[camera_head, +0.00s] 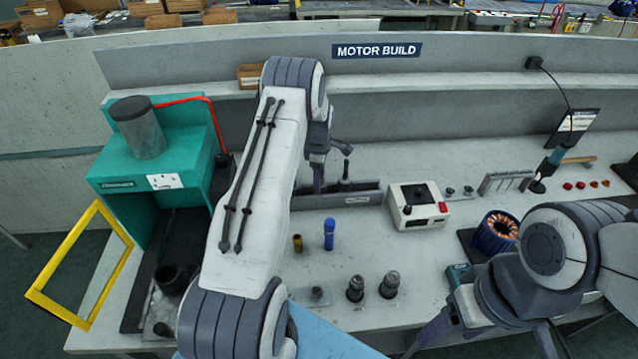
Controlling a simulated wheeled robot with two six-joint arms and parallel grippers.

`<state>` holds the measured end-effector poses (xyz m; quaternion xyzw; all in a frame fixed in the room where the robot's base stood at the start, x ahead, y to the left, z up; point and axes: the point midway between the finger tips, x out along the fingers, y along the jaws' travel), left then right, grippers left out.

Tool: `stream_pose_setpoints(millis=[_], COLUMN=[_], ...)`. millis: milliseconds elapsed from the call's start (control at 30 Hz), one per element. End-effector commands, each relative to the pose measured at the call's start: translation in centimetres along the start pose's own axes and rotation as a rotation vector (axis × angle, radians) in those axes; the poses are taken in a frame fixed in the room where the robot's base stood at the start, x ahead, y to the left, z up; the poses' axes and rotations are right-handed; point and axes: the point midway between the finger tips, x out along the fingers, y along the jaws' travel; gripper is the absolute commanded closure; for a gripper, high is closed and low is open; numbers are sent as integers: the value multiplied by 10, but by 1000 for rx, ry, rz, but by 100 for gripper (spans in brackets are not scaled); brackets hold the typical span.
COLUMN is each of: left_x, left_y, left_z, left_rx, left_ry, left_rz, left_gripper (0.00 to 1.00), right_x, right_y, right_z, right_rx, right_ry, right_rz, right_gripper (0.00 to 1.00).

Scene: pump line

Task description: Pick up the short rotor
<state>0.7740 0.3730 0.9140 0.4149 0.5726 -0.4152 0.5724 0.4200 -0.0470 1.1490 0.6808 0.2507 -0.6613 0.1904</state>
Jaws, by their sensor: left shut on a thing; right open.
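My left gripper (318,182) is over the left part of a grey labelled rack (325,202), largely hidden by my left arm. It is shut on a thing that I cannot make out. A dark upright shaft (345,172) stands at the rack, just right of this gripper. Two dark metallic stepped pieces, one on the left (355,289) and one on the right (389,285), stand upright on the front of the bench. I cannot tell which piece is the short rotor. My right gripper (412,346) is open and low at the front edge, partly cut off.
A teal press (150,190) with a yellow frame (85,265) stands left. A blue cylinder (329,234) and a brass piece (297,243) stand mid-bench. A white box (417,206) sits right of the rack. A copper-wound stator (496,231) is near my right arm.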

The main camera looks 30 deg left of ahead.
Motion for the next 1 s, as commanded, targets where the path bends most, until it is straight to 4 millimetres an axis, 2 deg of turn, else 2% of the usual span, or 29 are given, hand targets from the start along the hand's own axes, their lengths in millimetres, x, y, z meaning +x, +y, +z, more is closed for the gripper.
stream_pose_setpoints(millis=[167, 400, 600, 767, 1000], left_x=[-15, -61, -91, -101, -102], left_y=[2, 2, 2, 1, 1], left_z=[0, 0, 0, 0, 0], left_rx=[0, 0, 0, 0, 0], left_ry=[0, 0, 0, 0, 0], left_rz=[7, 8, 6, 4, 3], left_gripper=[100, 100, 100, 100, 100], right_x=[7, 22, 28, 29, 28], right_y=[0, 2, 2, 2, 2], right_z=[0, 1, 2, 2, 2], right_rx=[0, -1, -1, -2, -1], right_ry=[0, 0, 0, 0, 0], right_rz=[0, 0, 0, 0, 0], right_gripper=[30, 30, 30, 30, 30])
